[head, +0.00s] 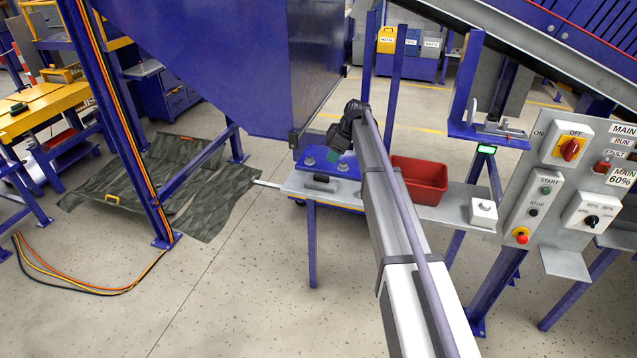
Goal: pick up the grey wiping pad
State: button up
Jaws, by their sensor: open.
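A small dark grey block, which looks like the wiping pad (319,184), lies on the left part of the grey shelf (440,213), in front of a blue plate with bolts. My gripper (335,153) is at the far end of my arm, above and a little right of the pad, over the blue plate. It is apart from the pad in the picture and open. Its fingers are small, dark and partly hidden, with a dark green patch near them. My arm covers the middle of the shelf.
A red bin (418,180) and a white box (483,212) stand on the shelf right of my arm. A control panel (575,180) is at the right. A blue hopper (220,60) and blue posts stand close behind and left of my gripper.

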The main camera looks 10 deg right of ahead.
jog(key=b, duration=0.5)
send_over(322, 176)
jog(key=d, duration=0.2)
jog(key=f, duration=0.5)
jog(key=shift+s+f, duration=0.15)
jog(key=shift+s, duration=0.25)
jog(key=shift+w+a+f, duration=0.1)
jog(key=shift+f, duration=0.15)
jog(key=shift+a+r, duration=0.1)
jog(key=b+x, duration=0.5)
jog(key=shift+f, duration=0.25)
jog(key=shift+r, duration=0.25)
grip_shut()
